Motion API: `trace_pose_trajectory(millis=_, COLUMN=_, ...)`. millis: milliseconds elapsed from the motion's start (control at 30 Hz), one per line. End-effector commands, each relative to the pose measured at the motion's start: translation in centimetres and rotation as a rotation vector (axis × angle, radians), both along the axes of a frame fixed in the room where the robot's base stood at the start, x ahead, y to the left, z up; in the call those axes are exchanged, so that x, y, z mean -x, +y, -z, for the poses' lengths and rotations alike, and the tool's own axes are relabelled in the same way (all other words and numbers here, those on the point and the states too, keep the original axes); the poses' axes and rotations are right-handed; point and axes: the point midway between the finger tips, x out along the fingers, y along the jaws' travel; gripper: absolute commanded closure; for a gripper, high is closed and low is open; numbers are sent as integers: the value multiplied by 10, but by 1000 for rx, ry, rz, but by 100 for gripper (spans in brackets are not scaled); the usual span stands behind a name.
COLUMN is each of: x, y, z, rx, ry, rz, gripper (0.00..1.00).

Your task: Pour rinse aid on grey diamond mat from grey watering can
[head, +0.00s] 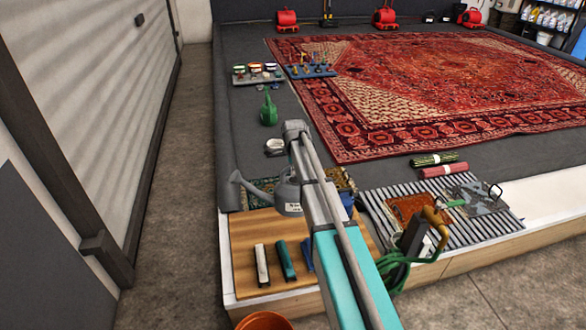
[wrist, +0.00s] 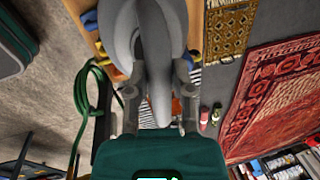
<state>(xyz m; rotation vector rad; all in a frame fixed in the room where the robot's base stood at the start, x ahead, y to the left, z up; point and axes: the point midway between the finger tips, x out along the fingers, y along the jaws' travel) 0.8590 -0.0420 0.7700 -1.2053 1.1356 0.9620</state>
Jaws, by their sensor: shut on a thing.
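The grey watering can (head: 287,196) is upright or nearly so above the wooden board, with its spout toward the left. My arm covers part of it. In the wrist view my gripper (wrist: 159,98) is shut on the grey can (wrist: 150,35), with a finger on each side of its handle. In the head view the gripper itself is hidden by my arm. A grey mat (head: 480,203) lies on the slatted rack at the right, beside a rust-coloured mat (head: 408,206). The grey mat's pattern is too small to tell. The can is well left of it.
The wooden board (head: 243,243) carries several brushes. A green hose and yellow-handled tool (head: 412,240) stand at the rack's front edge. Rolled rugs (head: 443,171) lie behind the rack.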

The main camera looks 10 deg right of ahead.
Motion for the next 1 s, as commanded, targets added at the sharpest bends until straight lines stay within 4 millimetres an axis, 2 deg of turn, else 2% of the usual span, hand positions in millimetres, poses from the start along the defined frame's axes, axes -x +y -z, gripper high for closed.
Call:
trace_pose_trajectory(millis=33, x=0, y=0, z=-13, rx=0, ry=-1, rz=0, gripper=100)
trace_pose_trajectory(millis=1000, x=0, y=0, z=-127, rx=0, ry=-1, rz=0, gripper=100)
